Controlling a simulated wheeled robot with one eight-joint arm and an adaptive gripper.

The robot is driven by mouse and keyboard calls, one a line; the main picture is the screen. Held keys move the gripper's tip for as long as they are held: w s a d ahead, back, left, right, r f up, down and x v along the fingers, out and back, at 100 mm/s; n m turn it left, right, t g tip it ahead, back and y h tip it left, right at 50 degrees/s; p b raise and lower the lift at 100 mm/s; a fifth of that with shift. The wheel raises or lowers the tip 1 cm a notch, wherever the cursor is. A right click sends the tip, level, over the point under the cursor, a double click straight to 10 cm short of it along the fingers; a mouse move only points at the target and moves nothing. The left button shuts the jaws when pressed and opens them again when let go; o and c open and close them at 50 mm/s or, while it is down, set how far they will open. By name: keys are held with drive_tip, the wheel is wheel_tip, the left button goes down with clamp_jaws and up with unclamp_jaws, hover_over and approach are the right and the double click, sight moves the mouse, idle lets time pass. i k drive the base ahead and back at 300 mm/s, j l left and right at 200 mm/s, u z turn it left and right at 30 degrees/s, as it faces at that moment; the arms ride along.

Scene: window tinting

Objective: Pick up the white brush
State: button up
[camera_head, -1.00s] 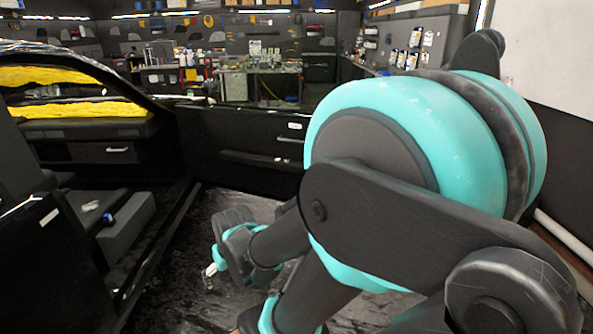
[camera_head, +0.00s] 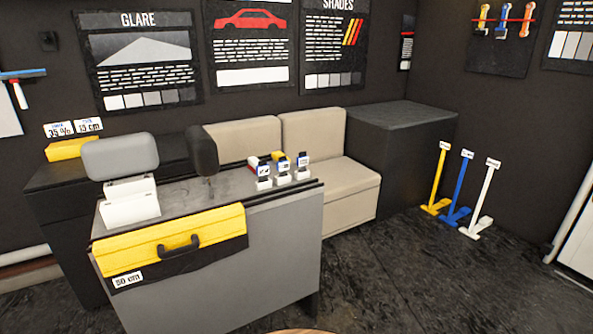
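A white long-handled brush (camera_head: 485,198) stands upright on the floor by the right wall, with a small tag at its top and a flat head on the floor. A blue one (camera_head: 461,190) and a yellow one (camera_head: 438,181) of the same shape stand to its left. My gripper is not in view now.
A grey counter (camera_head: 215,290) with a yellow case (camera_head: 168,242) on its front stands at the left. A beige sofa (camera_head: 350,184) and a dark cabinet (camera_head: 405,125) are behind it. The dark floor (camera_head: 420,285) before the brushes looks clear.

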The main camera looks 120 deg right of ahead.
sight(252, 161)
drive_tip(key=z, duration=3.9)
drive_tip(key=i+l+u, duration=0.1)
drive_tip(key=l, duration=0.3)
